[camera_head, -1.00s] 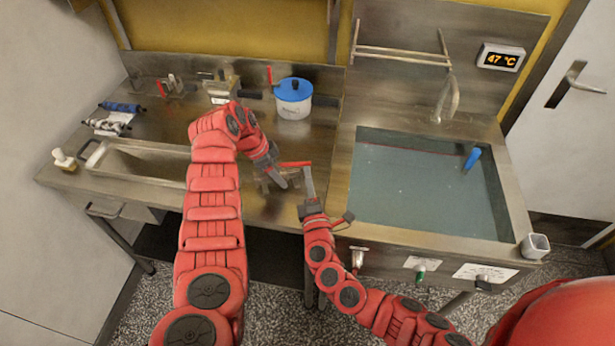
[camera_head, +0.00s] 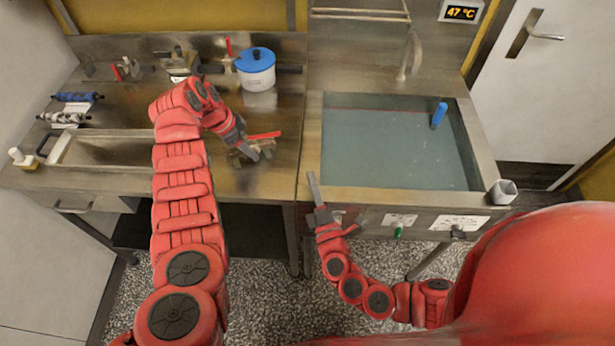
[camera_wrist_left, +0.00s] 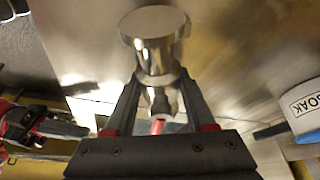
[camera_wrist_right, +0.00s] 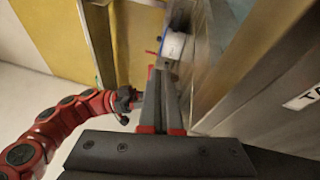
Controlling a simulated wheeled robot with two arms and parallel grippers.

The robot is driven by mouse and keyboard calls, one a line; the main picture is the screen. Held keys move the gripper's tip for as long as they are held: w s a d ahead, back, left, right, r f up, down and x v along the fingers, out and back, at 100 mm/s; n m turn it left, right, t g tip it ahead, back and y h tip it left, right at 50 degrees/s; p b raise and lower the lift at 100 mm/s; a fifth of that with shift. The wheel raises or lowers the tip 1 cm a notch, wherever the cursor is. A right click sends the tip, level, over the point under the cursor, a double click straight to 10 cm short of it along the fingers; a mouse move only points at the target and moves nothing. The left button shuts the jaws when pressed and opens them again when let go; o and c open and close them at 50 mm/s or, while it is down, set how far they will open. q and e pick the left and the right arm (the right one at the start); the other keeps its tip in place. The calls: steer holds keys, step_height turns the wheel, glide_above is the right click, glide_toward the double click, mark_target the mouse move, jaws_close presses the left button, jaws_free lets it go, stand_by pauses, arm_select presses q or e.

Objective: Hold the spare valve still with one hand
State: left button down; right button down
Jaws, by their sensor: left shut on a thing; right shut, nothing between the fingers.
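The spare valve (camera_head: 238,161) is a small metal valve with a red lever (camera_head: 264,135), on the steel bench left of the water basin. My left gripper (camera_head: 254,152) is shut on it. In the left wrist view, the valve's shiny round metal end (camera_wrist_left: 153,38) stands out beyond the fingers, which press on its narrower part. The fingers and arm hide some of the valve in the head view. My right gripper (camera_head: 313,184) is shut and empty, apart from the valve, near the basin's front left corner. Its closed fingers show in the right wrist view (camera_wrist_right: 160,100).
A white pot with a blue lid (camera_head: 258,92) stands behind the valve. The water basin (camera_head: 484,150) is to the right, with a blue object (camera_head: 439,115) in it. A sunken tray (camera_head: 70,150) and rollers (camera_head: 78,97) are at the left. Fittings stand along the back.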

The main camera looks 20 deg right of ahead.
mark_target(263, 136)
steer(key=shift+a, duration=0.1)
steer(key=shift+w+a+r+m, duration=0.15)
steer(key=shift+a+r+m, duration=0.2)
steer(key=shift+m, duration=0.25)
steer(key=a+r+m+g+h, duration=0.4)
steer(key=a+r+m, duration=0.55)
steer(key=m, duration=1.25)
steer(key=f+x, duration=0.3)
steer(key=x, duration=0.9)
steer(key=shift+w+a, duration=0.2)
steer(key=shift+a, duration=0.1)
steer(key=shift+f, duration=0.1)
